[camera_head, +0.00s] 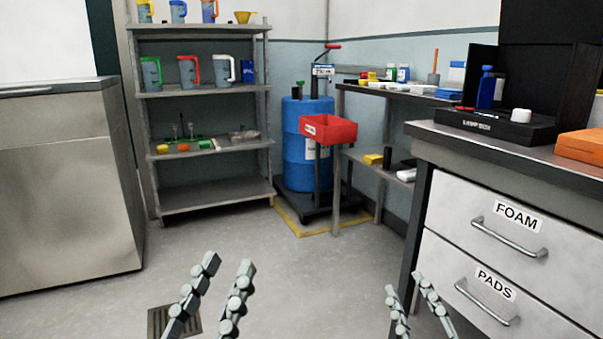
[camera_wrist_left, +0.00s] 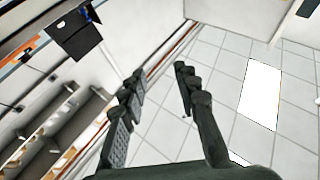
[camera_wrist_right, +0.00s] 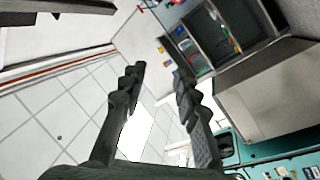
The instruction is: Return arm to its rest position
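My left gripper (camera_head: 228,262) shows at the bottom of the head view, its fingers pointing up and apart with nothing between them. In the left wrist view its two dark fingers (camera_wrist_left: 158,72) stand apart, with only wall and ceiling tiles behind. My right gripper (camera_head: 405,282) shows at the bottom right of the head view, below and left of the drawer cabinet. In the right wrist view its fingers (camera_wrist_right: 160,75) are spread and empty. Neither gripper appears to touch anything.
A drawer cabinet (camera_head: 490,275) labelled FOAM and PADS stands close on the right. A steel cabinet (camera_head: 65,190) is at left. A shelf rack (camera_head: 205,198), a blue drum (camera_head: 297,165) and a red bin (camera_head: 330,130) stand at the back. The middle floor is clear, with a drain grate (camera_head: 160,318).

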